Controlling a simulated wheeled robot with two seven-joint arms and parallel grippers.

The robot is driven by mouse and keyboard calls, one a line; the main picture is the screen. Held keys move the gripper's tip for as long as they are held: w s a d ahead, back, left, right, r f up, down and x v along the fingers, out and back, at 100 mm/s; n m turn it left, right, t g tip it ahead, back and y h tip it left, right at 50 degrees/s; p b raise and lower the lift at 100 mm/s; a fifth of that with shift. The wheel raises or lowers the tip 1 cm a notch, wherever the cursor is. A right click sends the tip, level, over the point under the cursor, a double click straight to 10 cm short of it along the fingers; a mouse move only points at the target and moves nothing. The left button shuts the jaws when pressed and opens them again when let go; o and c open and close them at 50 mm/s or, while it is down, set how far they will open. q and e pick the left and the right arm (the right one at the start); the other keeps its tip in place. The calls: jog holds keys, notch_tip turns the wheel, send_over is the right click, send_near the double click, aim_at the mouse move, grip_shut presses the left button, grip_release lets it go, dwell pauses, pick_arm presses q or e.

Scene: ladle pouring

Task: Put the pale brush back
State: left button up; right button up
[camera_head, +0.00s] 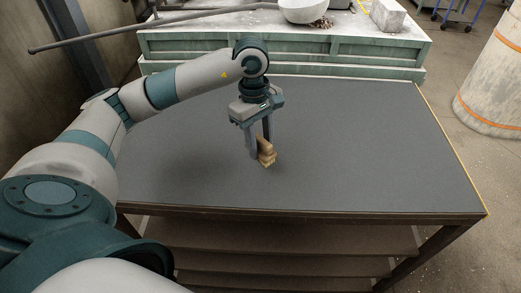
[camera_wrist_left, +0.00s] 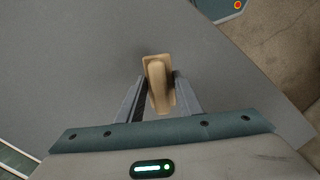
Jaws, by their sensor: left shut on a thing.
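The pale brush (camera_head: 267,159) is a small tan, wooden-looking piece with a lighter lower end, near the middle of the grey tabletop (camera_head: 370,140). My left gripper (camera_head: 260,150) points down and is shut on the brush, one finger on each side. In the left wrist view the brush (camera_wrist_left: 159,85) shows between the two fingers of the left gripper (camera_wrist_left: 158,95). I cannot tell whether the brush touches the tabletop. My right gripper is in neither view.
Behind the table stands a green bench (camera_head: 350,47) with a white bowl (camera_head: 303,10), a grey block (camera_head: 388,14) and a long-handled rod (camera_head: 110,32). A pale cylinder with orange bands (camera_head: 495,85) stands at right. The tabletop around the brush is clear.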

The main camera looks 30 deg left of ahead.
aim_at(261, 152)
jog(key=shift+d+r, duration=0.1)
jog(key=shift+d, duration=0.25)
